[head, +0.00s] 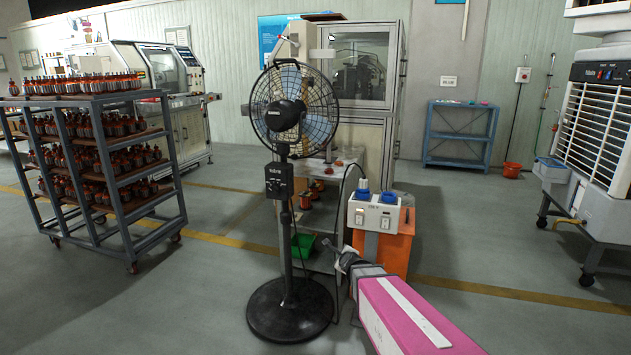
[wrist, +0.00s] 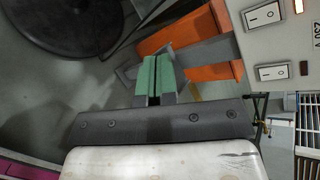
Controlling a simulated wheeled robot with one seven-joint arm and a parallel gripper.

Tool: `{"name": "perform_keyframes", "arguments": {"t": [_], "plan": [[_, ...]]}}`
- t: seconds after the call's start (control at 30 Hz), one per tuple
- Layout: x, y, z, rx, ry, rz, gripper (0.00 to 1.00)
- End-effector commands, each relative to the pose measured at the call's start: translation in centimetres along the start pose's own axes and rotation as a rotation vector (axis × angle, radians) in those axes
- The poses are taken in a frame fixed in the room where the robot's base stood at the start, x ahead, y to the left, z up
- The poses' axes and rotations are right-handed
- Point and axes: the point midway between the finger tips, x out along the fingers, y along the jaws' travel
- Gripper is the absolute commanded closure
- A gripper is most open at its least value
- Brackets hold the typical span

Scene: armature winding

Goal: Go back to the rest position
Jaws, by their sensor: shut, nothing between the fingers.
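My gripper (head: 341,256) is at the end of my pink and white arm, low in the middle of the head view. It is just right of the fan's pole and below and left of the switch box. In the wrist view my gripper (wrist: 156,70) shows its green finger pads pressed together, with nothing between them. The switch box (head: 374,215) is white with two rocker switches and blue plugs on top. Its front also shows at the upper right of the wrist view (wrist: 285,45). The gripper appears apart from the switch box.
A black pedestal fan (head: 285,180) stands close left of my gripper. An orange stand (head: 398,245) is under the switch box. A rack (head: 110,190) of armatures is at left, a blue shelf (head: 459,140) at back, and a cooler (head: 600,130) at right. Open floor lies between.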

Motion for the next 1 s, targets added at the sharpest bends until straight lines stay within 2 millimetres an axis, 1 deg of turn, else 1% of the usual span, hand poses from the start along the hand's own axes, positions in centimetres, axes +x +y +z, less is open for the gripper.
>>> {"name": "perform_keyframes", "arguments": {"t": [0.03,0.1,0.17,0.2,0.27,0.3,0.37,0.4,0.5,0.6,0.73,0.83,1.0], "plan": [[-1.2,0.8,-0.2,-0.143,-0.004,0.074,1.00],[-2.5,2.2,-0.7,-0.354,-0.017,0.183,1.00],[-3.7,3.3,-1.3,-0.531,-0.035,0.278,1.00],[-4.6,4.0,-1.8,-0.646,-0.050,0.342,1.00],[-6.1,5.0,-2.7,-0.817,-0.079,0.440,1.00],[-7.2,5.6,-3.3,-0.926,-0.102,0.507,1.00],[-8.9,6.5,-4.4,-1.086,-0.143,0.611,1.00],[-10.2,6.9,-5.2,-1.189,-0.175,0.682,1.00],[-13.4,7.8,-7.2,-1.415,-0.267,0.856,1.00],[-16.2,8.2,-8.9,-1.584,-0.365,1.006,1.00],[-18.8,8.4,-10.3,-1.713,-0.468,1.143,1.00],[-19.8,8.4,-10.8,-1.756,-0.513,1.196,1.00],[-20.0,8.4,-11.0,-1.771,-0.529,1.213,1.00]]}}
